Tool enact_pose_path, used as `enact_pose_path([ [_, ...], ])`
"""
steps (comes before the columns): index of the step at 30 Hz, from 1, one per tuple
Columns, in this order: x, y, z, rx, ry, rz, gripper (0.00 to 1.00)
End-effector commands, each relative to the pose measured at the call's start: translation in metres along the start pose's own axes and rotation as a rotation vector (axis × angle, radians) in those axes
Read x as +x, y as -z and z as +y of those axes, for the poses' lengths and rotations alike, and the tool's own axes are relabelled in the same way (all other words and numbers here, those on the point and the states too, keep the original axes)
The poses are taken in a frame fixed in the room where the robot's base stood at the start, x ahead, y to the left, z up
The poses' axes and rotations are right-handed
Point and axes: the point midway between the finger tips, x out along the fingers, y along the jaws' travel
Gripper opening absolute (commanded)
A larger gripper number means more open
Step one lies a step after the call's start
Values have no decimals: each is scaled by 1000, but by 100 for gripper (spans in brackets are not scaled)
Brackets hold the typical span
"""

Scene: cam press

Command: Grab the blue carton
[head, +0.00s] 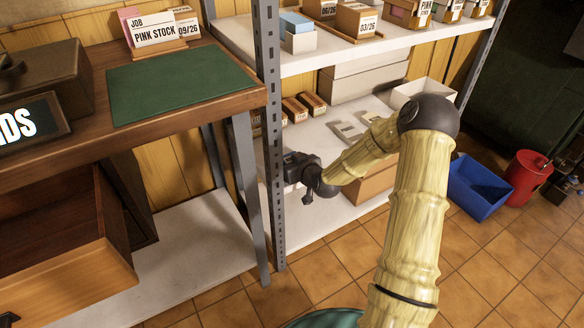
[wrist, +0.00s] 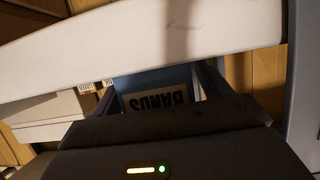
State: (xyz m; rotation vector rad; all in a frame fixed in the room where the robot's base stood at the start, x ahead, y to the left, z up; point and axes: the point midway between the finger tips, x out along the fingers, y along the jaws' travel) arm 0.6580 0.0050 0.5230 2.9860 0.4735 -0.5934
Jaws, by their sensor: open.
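A blue carton (wrist: 150,76) with a label reading BANDS, upside down in the picture, shows in the wrist view between the fingers of my gripper (wrist: 160,90). My gripper is open, and I cannot tell whether either finger touches the carton. In the head view my gripper (head: 293,168) is at the lower shelf, right beside the grey upright post. I cannot make out the labelled carton there; the gripper and post may hide it. A pale box with a blue top (head: 297,24) stands on the upper shelf.
The white upper shelf (head: 262,58) lies above my gripper. The slotted post (head: 273,130) is close on its left. Small brown boxes (head: 311,104) and grey-white pieces sit on the lower shelf (head: 310,226). A blue bin (head: 478,188) and red bucket (head: 526,178) stand on the floor.

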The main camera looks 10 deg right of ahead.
Motion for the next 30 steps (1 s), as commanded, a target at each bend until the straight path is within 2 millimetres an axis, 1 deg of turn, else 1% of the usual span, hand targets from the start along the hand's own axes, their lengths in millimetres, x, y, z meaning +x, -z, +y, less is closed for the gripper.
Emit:
enact_pose_path([
  [13,-1,0,0,0,0,0,76],
  [14,-1,0,0,0,0,0,74],
  [18,-1,0,0,0,0,0,47],
  [20,-1,0,0,0,0,0,35],
  [21,-1,0,0,0,0,0,27],
  [30,-1,2,0,-1,0,0,27],
])
